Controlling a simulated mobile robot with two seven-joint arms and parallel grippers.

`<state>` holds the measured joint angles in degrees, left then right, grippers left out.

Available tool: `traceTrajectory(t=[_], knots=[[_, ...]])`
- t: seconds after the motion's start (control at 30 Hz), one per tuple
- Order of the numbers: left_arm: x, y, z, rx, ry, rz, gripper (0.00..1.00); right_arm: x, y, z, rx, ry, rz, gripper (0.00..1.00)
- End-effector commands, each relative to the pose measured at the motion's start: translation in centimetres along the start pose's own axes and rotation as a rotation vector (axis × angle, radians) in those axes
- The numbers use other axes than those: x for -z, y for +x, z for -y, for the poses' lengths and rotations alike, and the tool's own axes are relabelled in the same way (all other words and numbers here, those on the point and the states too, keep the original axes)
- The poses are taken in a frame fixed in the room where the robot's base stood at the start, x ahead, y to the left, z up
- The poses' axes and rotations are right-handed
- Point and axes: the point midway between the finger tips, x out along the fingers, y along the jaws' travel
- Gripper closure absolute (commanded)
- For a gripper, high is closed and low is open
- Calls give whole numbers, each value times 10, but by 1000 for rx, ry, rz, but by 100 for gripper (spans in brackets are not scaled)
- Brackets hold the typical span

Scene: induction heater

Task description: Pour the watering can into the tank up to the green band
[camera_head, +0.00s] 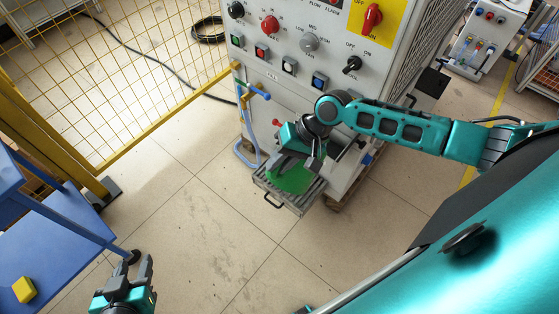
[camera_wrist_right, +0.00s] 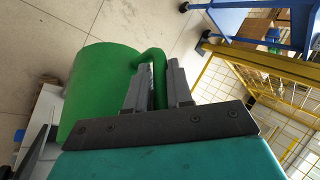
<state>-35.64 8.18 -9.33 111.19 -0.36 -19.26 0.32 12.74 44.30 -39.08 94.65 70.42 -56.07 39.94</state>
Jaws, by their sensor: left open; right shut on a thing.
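The green watering can (camera_head: 293,180) hangs low in front of the machine's front panel, over a grey pulled-out drawer or tray (camera_head: 291,202). My right gripper (camera_head: 301,163) is shut on its handle. In the right wrist view the can's round green body (camera_wrist_right: 98,75) fills the left side, and its handle passes between the fingers of my right gripper (camera_wrist_right: 158,85). The spout is not clear in either view. I cannot make out the tank's water level or a green band. My left gripper (camera_head: 138,270) is open and empty over the floor beside the blue table.
The machine cabinet (camera_head: 262,85) carries knobs and a red switch. A blue pipe (camera_head: 246,150) runs along its left side. A yellow mesh fence (camera_head: 120,75) stands left. A yellow block (camera_head: 24,289) lies on the blue table (camera_head: 50,255). The middle floor is clear.

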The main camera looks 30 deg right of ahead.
Motion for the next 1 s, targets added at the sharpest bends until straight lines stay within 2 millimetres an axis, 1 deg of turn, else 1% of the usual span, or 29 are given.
traceTrajectory(t=[1.0], knots=[[0,-3,-1,-1,-1,6,57,5,-9,2,25,7,12,100]])
